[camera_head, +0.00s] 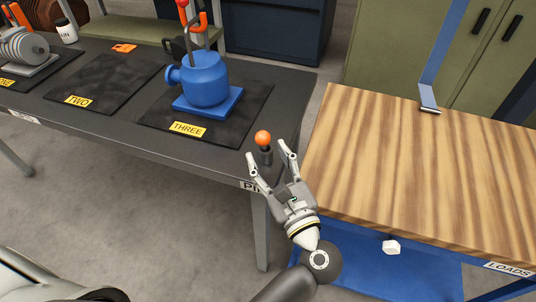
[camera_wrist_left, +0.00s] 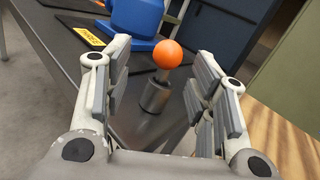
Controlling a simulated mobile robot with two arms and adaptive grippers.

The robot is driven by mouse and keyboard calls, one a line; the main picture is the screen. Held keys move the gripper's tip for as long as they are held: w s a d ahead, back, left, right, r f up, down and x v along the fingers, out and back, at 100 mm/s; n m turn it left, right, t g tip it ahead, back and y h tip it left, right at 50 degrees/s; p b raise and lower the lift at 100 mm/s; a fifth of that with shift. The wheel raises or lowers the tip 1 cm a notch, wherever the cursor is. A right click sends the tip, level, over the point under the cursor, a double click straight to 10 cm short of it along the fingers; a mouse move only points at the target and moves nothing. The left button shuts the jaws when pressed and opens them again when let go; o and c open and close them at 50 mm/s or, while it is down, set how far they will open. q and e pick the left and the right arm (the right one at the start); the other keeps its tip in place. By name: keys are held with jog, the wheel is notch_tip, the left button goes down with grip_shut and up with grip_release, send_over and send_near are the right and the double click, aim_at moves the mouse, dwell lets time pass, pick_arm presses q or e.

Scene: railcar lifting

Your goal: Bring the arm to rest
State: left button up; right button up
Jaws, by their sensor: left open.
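My left gripper (camera_head: 267,152) is open at the right front corner of the dark table, its fingers pointing toward the back. A pin with an orange ball top (camera_head: 263,138) and a grey metal body stands on that corner. In the left wrist view the orange ball (camera_wrist_left: 167,54) appears in the gap between the two open fingers (camera_wrist_left: 158,100), apart from both. The gripper holds nothing that I can see. My right gripper is in neither view.
The dark table (camera_head: 110,120) carries a blue pump-like part (camera_head: 207,80) on mat THREE (camera_head: 240,110), an empty mat TWO (camera_head: 110,85) and a grey part (camera_head: 25,47) at left. A bare wooden LOADS table (camera_head: 420,170) stands at right. Cabinets (camera_head: 278,30) stand behind.

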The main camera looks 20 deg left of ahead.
aim_at(268, 138)
pick_arm(q)
jog(key=shift+s+d+n+g+h, duration=0.2)
jog(key=shift+d+n+g+h, duration=0.15)
jog(key=shift+d, duration=0.65)
jog(key=x, duration=0.8)
jog(key=shift+w+d+r, duration=0.1)
jog(key=shift+r, duration=0.2)
jog(key=shift+r+p, duration=0.45)
jog(key=shift+p, duration=0.05)
